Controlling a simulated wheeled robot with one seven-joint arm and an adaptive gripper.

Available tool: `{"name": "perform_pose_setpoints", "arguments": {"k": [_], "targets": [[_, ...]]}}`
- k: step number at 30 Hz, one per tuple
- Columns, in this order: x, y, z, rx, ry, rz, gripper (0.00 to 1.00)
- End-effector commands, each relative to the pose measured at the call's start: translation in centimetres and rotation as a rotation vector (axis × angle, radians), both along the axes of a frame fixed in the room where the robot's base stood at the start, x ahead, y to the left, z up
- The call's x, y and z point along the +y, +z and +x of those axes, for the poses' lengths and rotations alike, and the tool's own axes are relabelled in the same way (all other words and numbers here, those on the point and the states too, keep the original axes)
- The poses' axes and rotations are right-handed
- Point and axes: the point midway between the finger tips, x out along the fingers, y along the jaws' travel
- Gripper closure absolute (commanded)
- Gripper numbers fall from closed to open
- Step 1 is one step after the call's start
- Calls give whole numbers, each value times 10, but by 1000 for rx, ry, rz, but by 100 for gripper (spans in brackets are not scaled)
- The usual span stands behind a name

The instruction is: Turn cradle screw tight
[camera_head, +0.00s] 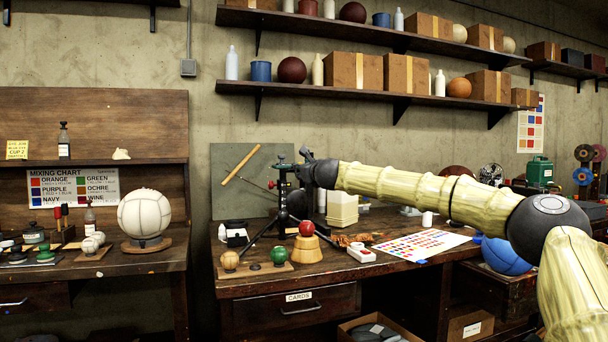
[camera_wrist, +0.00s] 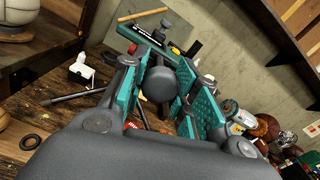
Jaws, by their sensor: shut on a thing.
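The cradle screw shows in the wrist view as a dark round knob (camera_wrist: 159,84) between the teal pads of my gripper (camera_wrist: 163,72). My gripper is shut on this knob. In the head view my gripper (camera_head: 292,175) is at the left end of my arm, above the bench, by a dark stand with splayed legs. The screw's shank and the cradle around it are mostly hidden by the fingers, so I cannot tell how far in the screw sits.
A red ball (camera_head: 306,229) on a wooden block stands close below my gripper. A rack with small balls (camera_head: 229,261) lies at the bench's front left. A cream box stack (camera_head: 342,208) and a colour chart (camera_head: 421,243) are to the right. Shelves hang above.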

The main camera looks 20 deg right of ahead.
Motion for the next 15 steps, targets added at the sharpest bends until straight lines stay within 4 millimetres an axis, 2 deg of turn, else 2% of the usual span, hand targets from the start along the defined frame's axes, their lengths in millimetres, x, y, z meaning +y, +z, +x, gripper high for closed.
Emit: {"name": "perform_pose_setpoints", "arguments": {"k": [15], "targets": [[-1,-3,1,4,-1,43,94]]}}
